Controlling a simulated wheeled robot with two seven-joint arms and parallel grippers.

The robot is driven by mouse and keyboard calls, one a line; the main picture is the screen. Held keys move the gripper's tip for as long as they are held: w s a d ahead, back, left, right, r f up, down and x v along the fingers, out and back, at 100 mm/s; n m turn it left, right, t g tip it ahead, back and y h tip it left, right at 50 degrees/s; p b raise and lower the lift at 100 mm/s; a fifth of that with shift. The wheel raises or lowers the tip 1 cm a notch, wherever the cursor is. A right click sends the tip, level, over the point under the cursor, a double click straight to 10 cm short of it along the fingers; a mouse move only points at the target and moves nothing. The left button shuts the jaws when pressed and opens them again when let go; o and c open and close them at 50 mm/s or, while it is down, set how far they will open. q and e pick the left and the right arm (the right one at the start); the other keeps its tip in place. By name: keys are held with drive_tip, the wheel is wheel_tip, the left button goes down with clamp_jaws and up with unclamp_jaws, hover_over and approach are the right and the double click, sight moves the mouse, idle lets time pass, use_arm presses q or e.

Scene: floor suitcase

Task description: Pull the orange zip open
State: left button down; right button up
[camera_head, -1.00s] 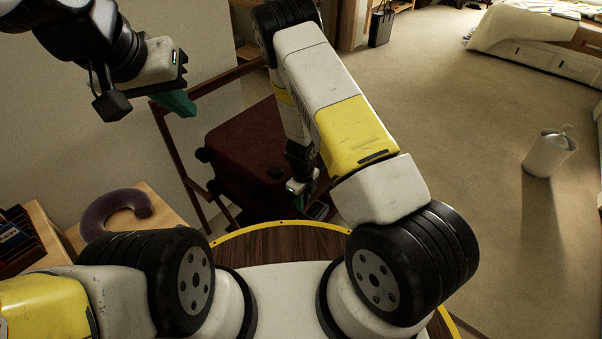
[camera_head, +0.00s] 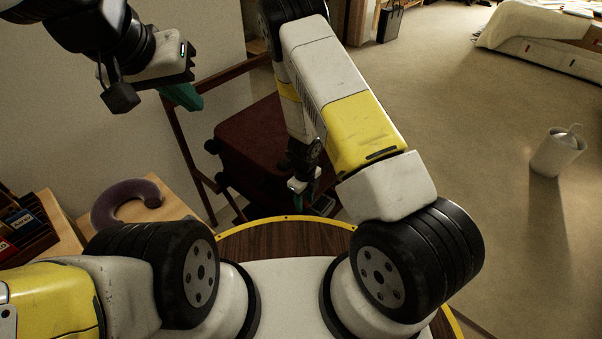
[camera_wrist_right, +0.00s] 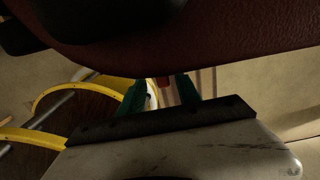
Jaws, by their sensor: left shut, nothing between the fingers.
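My right gripper (camera_head: 311,192) is low at the suitcase's near right side. In the right wrist view its green fingers (camera_wrist_right: 162,93) are apart. A small reddish-orange piece (camera_wrist_right: 163,82) shows between or behind them; I cannot tell whether it is the zip pull. My left gripper (camera_head: 183,96) hangs shut and empty, up and left of the suitcase.
A brown wooden rack (camera_head: 186,140) frames the suitcase's left side. A table with a purple neck pillow (camera_head: 125,203) and a dark box (camera_head: 25,228) stand at the left.

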wheel_tip(320, 180, up, 8)
drive_tip(key=shift+f, duration=0.15)
idle(0.6)
wheel_tip(320, 180, up, 14)
drive_tip(key=n+y, duration=0.3)
drive_tip(key=n, duration=0.3)
hover_over(304, 204)
drive_tip(key=a, duration=0.3)
drive_tip(key=s+d+r+n+t+y, duration=0.25)
drive_tip(key=r+n, duration=0.55)
drive_tip(key=r, duration=0.7)
drive_tip(key=s+d+r+n+t+h, duration=0.1)
drive_tip(key=s+d+r+n+t, duration=0.1)
drive_tip(key=s+d+r+n, duration=0.2)
drive_tip(key=s+d+r+n+t+h, duration=0.1)
drive_tip(key=s+d+r+n, duration=0.3)
drive_tip(key=s+r+n, duration=0.5)
drive_tip(key=shift+s+d+r+n+t+h, duration=0.4)
drive_tip(key=shift+s+h, duration=0.25)
drive_tip(key=shift+s, duration=0.2)
